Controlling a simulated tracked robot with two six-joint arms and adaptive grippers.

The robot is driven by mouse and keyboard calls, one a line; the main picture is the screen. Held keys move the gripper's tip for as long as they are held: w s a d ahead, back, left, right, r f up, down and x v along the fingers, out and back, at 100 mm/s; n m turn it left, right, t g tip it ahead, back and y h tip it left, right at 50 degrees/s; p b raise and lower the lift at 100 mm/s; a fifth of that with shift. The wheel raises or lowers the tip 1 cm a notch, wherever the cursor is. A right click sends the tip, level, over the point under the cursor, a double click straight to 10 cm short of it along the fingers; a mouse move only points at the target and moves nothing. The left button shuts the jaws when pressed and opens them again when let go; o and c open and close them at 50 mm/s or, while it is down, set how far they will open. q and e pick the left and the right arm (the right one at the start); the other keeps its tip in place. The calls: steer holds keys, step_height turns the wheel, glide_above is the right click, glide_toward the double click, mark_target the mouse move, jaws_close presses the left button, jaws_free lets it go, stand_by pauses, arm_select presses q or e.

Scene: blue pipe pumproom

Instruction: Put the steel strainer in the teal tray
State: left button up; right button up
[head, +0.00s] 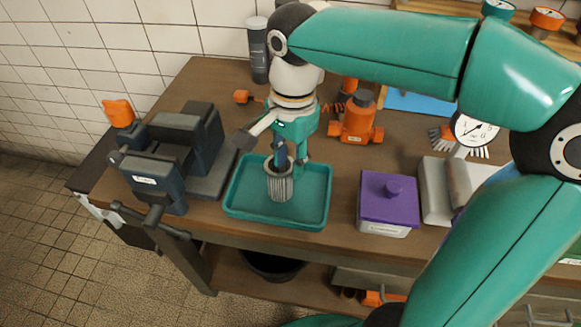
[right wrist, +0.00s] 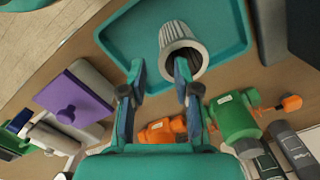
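The steel strainer (head: 280,187), a ribbed grey cup, appears to stand upright in the teal tray (head: 313,212), open end up. In the right wrist view the strainer (right wrist: 178,35) shows its mouth towards me, with the tray (right wrist: 228,55) behind it. My right gripper (head: 291,154) points down just above the strainer. Its fingers (right wrist: 160,76) are apart; one overlaps the strainer's mouth, and the other is beside it with a gap. I cannot tell whether the overlapping finger touches the strainer. My left gripper is not in view.
A dark vise (head: 165,160) stands left of the tray. A purple-topped box (head: 388,200) is to its right. An orange valve (head: 357,122) and a grey bottle (head: 258,50) stand behind. The bench's front edge runs close to the tray.

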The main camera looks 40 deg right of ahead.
step_height(320, 180, up, 8)
steer(key=p, duration=0.1)
steer(key=shift+d+f, duration=0.15)
steer(key=shift+f, duration=0.05)
stand_by(0.4)
